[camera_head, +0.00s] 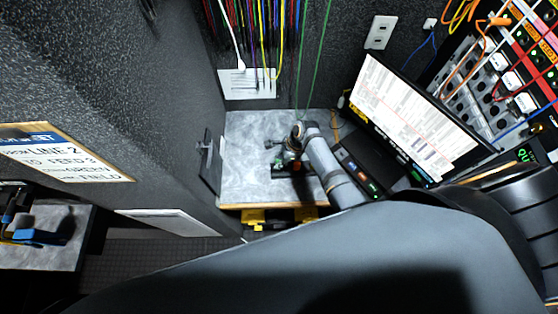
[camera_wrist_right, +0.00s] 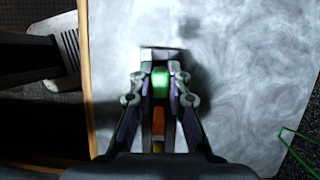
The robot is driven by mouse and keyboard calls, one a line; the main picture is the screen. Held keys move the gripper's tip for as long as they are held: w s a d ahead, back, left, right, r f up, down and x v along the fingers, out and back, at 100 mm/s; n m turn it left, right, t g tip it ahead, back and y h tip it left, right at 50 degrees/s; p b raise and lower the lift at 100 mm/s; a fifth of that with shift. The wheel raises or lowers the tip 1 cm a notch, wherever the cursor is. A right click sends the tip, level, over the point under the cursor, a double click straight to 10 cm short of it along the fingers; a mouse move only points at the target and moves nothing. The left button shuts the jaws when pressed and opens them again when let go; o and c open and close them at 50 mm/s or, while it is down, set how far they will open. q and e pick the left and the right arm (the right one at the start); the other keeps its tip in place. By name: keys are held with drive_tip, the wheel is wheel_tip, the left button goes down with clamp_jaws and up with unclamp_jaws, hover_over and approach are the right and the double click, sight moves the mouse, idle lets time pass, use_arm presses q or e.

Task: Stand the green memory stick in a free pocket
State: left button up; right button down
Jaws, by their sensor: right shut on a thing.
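My right gripper (camera_head: 279,152) is over the grey worktop, and in the right wrist view its two fingers (camera_wrist_right: 160,88) are closed in from both sides. The green memory stick (camera_wrist_right: 160,83) is between them, and the gripper is shut on it. An orange piece (camera_wrist_right: 159,122) and a bit of yellow show in line below the green one, between the finger links. A dark block with a pale edge (camera_wrist_right: 160,54) lies just beyond the fingertips. I cannot make out any pockets or tell whether the stick touches the block. My left gripper is not in view.
The grey worktop (camera_head: 245,180) has bare room left of the arm. A dark panel (camera_head: 208,162) stands at the worktop's left edge. Green cables (camera_head: 312,70) hang at the back.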

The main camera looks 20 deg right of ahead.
idle(0.3)
drive_tip(key=shift+p, duration=0.4)
idle(0.4)
drive_tip(key=shift+p, duration=0.3)
drive_tip(key=shift+f+b, duration=1.1)
drive_tip(key=shift+f, duration=0.7)
drive_tip(key=c, duration=1.2)
unclamp_jaws()
drive_tip(key=shift+r, duration=0.1)
